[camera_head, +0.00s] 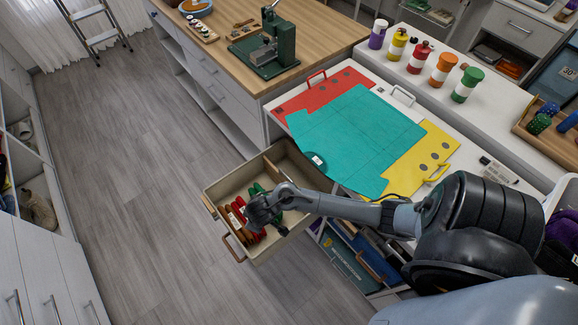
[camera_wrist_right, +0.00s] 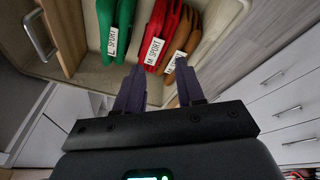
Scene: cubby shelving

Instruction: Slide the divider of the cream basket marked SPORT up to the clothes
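The cream basket (camera_head: 212,187) is pulled out, and its floor and wall (camera_wrist_right: 115,76) show in the right wrist view. A wooden divider (camera_wrist_right: 62,35) with a metal handle stands left of the clothes there; it also shows in the head view (camera_head: 272,172). Folded clothes stand in a row: green (camera_wrist_right: 125,20) tagged L SPORT, red (camera_wrist_right: 160,20) tagged M SPORT, and brown (camera_wrist_right: 184,32) with a partly hidden tag. A gap separates divider and green clothes. My right gripper (camera_wrist_right: 158,72) is open over the basket beside the clothes, away from the divider. My left gripper is out of view.
A white worktop (camera_head: 405,88) holds red, teal (camera_head: 360,130) and yellow folder sheets. Several coloured bottles (camera_head: 443,68) stand on a shelf behind. A wooden counter (camera_head: 325,30) carries a green press (camera_head: 275,48). The grey floor (camera_head: 130,180) left of the basket is clear.

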